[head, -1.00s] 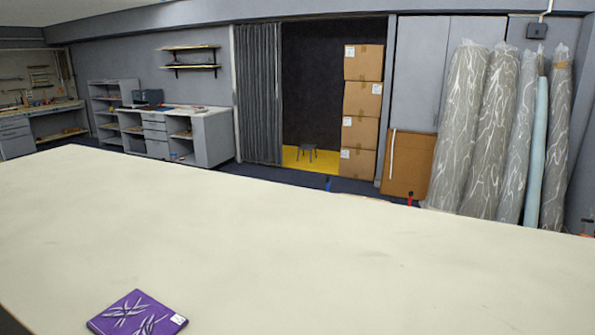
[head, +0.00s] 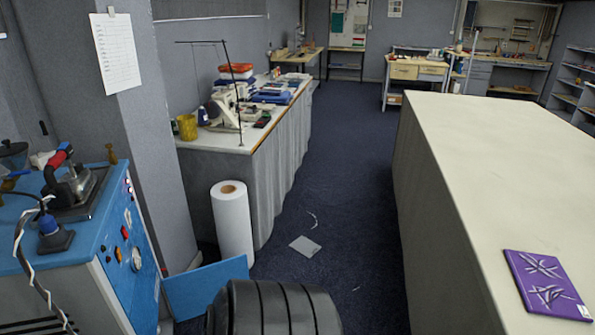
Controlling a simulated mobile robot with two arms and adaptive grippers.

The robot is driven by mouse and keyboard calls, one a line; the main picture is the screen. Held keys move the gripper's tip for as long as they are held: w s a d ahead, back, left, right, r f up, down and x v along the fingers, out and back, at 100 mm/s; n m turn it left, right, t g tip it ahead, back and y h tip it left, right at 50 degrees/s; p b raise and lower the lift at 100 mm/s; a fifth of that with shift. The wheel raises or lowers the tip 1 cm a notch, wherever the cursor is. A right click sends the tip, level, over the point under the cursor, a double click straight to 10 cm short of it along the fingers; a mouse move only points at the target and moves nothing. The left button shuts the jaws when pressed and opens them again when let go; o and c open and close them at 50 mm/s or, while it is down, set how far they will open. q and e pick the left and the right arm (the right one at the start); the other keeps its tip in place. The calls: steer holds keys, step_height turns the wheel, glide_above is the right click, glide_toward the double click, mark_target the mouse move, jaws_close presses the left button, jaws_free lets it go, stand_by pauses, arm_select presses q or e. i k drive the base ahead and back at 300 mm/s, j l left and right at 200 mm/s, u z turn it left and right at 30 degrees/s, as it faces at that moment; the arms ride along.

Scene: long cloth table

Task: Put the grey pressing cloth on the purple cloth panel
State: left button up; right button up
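The purple cloth panel (head: 544,283) lies flat on the long cream table at the right, near its front left edge. It has a pale leaf-like pattern and a small white label at its lower right corner. A flat light grey piece (head: 305,245) lies on the blue floor in the aisle, left of the long table; I cannot tell whether it is the grey pressing cloth. Neither of my grippers is in view.
The long table (head: 500,150) has a clear top beyond the panel. A white roll (head: 232,222) stands by a draped sewing table (head: 285,150). At the left, a blue ironing station (head: 110,235) holds an iron (head: 75,185). The carpeted aisle (head: 340,180) between is mostly open.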

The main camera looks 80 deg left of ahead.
mark_target(545, 281)
steer(key=k+u, duration=0.1)
steer(key=u, duration=1.4)
steer(key=i+j+u, duration=0.25)
steer(key=i+u, duration=0.15)
steer(key=i, duration=0.25)
steer(key=i+u, duration=0.4)
steer(key=i, duration=0.3)
